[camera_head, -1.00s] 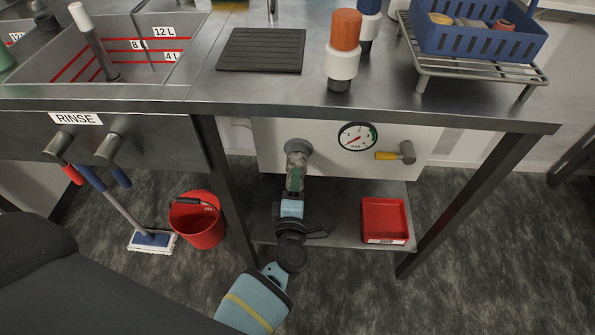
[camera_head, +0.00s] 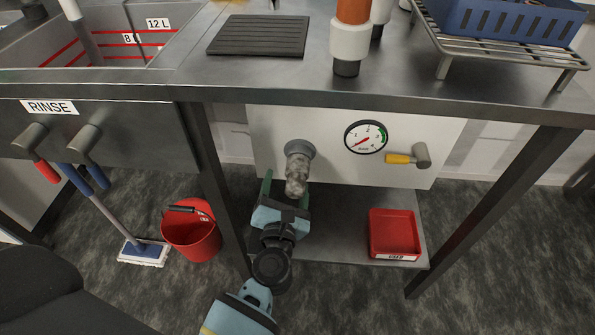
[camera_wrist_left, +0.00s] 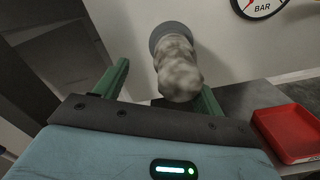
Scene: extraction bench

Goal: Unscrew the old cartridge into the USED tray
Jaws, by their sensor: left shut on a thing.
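The old cartridge (camera_head: 297,176), mottled grey-brown, sticks out of a round grey fitting (camera_head: 299,148) on the white panel below the bench. My left gripper (camera_head: 285,186) is at it from below, its green fingers spread on either side. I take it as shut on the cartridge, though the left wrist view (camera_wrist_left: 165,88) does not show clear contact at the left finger. The cartridge also shows there (camera_wrist_left: 178,72), nearer the right finger. The red USED tray (camera_head: 393,234) sits on the lower shelf to the right and looks empty. My right gripper is not in view.
A pressure gauge (camera_head: 366,137) and a yellow-handled valve (camera_head: 408,157) are on the panel to the right. The lower shelf (camera_head: 345,215) is bare between gripper and tray. A bench leg (camera_head: 217,170) and a red bucket (camera_head: 190,231) stand to the left.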

